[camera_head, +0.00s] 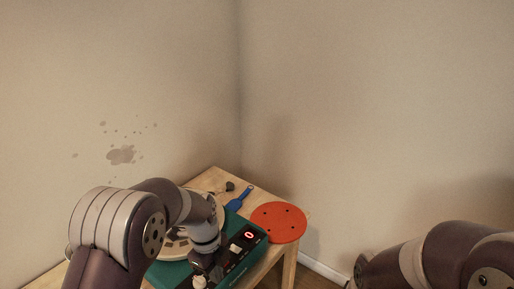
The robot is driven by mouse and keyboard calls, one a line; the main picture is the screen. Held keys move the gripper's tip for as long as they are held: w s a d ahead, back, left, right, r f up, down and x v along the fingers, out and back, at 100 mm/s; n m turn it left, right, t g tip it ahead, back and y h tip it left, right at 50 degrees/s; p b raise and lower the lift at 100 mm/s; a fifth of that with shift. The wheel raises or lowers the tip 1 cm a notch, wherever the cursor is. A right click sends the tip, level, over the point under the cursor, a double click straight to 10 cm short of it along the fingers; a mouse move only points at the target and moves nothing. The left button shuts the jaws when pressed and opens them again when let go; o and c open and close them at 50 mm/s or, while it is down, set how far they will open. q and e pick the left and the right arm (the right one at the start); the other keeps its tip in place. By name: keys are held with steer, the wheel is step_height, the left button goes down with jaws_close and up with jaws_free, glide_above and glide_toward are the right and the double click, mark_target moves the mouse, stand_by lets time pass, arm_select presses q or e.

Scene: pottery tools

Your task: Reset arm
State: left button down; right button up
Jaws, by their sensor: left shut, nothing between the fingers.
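My left arm reaches in from the left over a wooden table. My left gripper (201,279) points down near the front of a green machine with a dark control panel (238,254). The gripper is small in view and partly lost against the machine; it is shut with nothing held. My right arm (440,262) shows at the lower right, away from the table, and its gripper is out of view.
The wooden table (215,179) stands in the room corner. A red disc with small holes (279,222) lies at its right edge. A blue tool (239,199) and a small dark item (230,186) lie behind the machine.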

arm_select(q)
steer(key=s+a+r+n, duration=0.1)
steer(key=s+n, duration=0.3)
steer(key=n, duration=0.4)
steer(key=s+a+r+n+t, duration=0.1)
steer(key=s+a+n, duration=0.3)
steer(key=n, duration=0.3)
steer(key=s+a+r+n+t+y, duration=0.1)
steer(key=s+a+n, duration=0.2)
steer(key=s+n, duration=0.2)
steer(key=n, duration=0.3)
steer(key=shift+s+r+n, duration=0.2)
steer(key=shift+r+n, duration=0.1)
arm_select(e)
steer(key=shift+w+f, duration=0.15)
steer(key=shift+w, duration=0.55)
arm_select(q)
steer(key=shift+s, duration=0.15)
arm_select(e)
steer(key=shift+s, duration=0.15)
